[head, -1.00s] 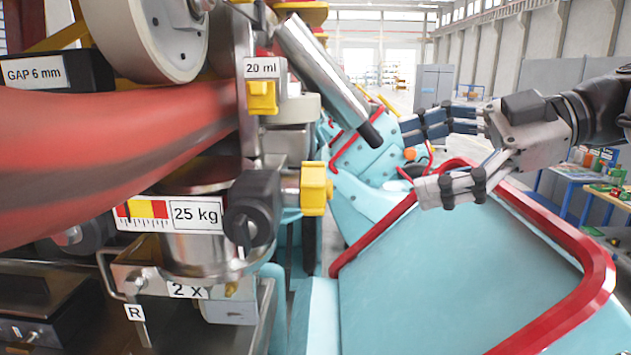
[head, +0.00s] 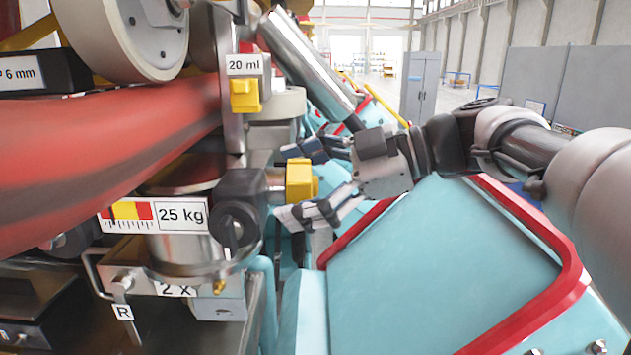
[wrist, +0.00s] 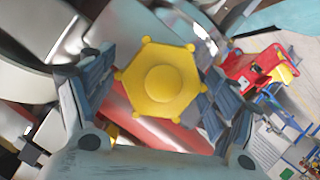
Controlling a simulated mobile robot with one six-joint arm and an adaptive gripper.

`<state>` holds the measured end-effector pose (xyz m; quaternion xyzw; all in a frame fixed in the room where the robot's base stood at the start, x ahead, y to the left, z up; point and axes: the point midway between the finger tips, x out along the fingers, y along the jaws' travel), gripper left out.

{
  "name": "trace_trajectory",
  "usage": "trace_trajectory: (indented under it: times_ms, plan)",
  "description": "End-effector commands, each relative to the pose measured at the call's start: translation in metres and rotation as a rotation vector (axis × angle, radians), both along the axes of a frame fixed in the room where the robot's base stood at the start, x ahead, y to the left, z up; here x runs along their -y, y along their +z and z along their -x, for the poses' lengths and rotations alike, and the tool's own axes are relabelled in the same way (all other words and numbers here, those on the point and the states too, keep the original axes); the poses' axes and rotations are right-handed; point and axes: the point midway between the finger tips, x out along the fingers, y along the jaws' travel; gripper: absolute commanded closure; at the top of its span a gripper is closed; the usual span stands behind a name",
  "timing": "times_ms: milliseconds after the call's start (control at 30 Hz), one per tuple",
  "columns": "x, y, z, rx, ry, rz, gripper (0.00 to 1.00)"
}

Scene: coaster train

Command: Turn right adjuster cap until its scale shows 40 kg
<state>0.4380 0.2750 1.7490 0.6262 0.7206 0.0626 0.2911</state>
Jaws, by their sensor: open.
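The yellow adjuster cap (head: 300,181) sits on the right end of a dark grey housing. Beside it, the scale plate (head: 155,215) has a yellow and red bar and reads 25 kg. In the wrist view the cap (wrist: 162,78) is a knobbed hexagon with a round raised centre, facing the camera. My gripper (head: 290,184) is open, with one finger above the cap and the other below it. In the wrist view the fingers lie on either side of the cap. Whether they touch it I cannot tell.
A tag marked R (head: 124,312) hangs below the scale. Above the cap are a second yellow cap (head: 245,96) labelled 20 ml and a slanted metal cylinder (head: 308,65). A teal car panel with a red rim (head: 440,270) lies below my arm.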

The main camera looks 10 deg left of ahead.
Motion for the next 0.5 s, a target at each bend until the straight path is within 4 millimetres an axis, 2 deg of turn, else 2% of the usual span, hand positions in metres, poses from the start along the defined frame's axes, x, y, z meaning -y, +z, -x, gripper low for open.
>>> trace_trajectory:
  times_ms: [167,500]
  plan:
    - [0.0002,-0.0002,0.0000,0.000,0.000,0.000,0.20]
    - [0.0004,0.0001,-0.0001,0.000,0.000,0.000,0.43]
